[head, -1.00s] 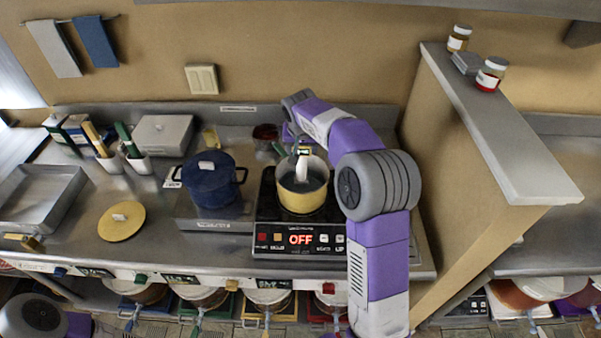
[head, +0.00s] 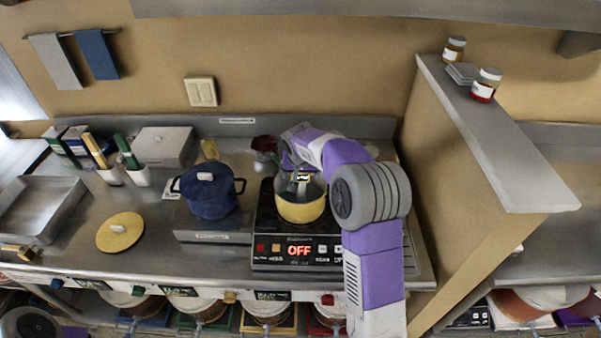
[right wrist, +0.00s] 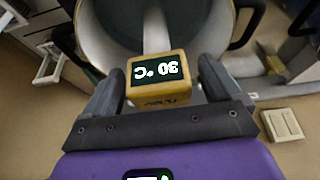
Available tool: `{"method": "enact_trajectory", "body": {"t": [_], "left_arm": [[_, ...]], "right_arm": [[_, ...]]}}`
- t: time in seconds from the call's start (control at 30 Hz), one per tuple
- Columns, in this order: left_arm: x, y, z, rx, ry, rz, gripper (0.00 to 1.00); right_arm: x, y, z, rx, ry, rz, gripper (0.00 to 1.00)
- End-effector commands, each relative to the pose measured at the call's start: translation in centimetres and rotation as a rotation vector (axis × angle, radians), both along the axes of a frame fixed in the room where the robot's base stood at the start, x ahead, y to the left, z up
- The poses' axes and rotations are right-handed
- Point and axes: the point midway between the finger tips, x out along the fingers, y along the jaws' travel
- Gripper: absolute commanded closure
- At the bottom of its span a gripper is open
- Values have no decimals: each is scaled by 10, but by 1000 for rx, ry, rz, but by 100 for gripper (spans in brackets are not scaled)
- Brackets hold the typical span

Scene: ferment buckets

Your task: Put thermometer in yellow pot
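The yellow pot (head: 300,212) stands on the cooker with the red OFF display. The thermometer (head: 303,178) is at the pot's mouth in the head view. In the right wrist view, its yellow box (right wrist: 160,78) has a dark display reading 30 °C, upside down, and lies over the pot's grey inside (right wrist: 105,35). My right gripper (right wrist: 158,72) has one finger on each side of the box, with gaps showing, so it looks open around it. The thermometer's lower part is hidden. My left gripper is not in view.
A blue pot (head: 210,195) stands left of the yellow pot, and a yellow lid (head: 120,232) lies farther left. A red container (head: 265,147) is behind the yellow pot. A partition wall (head: 465,180) rises right of my right arm.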

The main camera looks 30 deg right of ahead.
Motion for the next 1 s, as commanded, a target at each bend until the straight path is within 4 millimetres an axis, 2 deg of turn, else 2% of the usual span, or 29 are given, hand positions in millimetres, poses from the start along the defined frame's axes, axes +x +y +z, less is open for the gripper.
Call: {"method": "enact_trajectory", "body": {"t": [0.27, 0.37, 0.8, 1.0], "left_arm": [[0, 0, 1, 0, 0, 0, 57], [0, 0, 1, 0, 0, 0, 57], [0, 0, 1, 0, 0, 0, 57], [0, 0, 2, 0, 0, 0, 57]], "right_arm": [[0, 0, 1, 0, 0, 0, 9], [-1, 2, 8, 0, -4, 1, 9], [-30, 19, 88, 1, -4, 1, 9], [-38, 24, 109, 0, -1, 1, 9]]}}
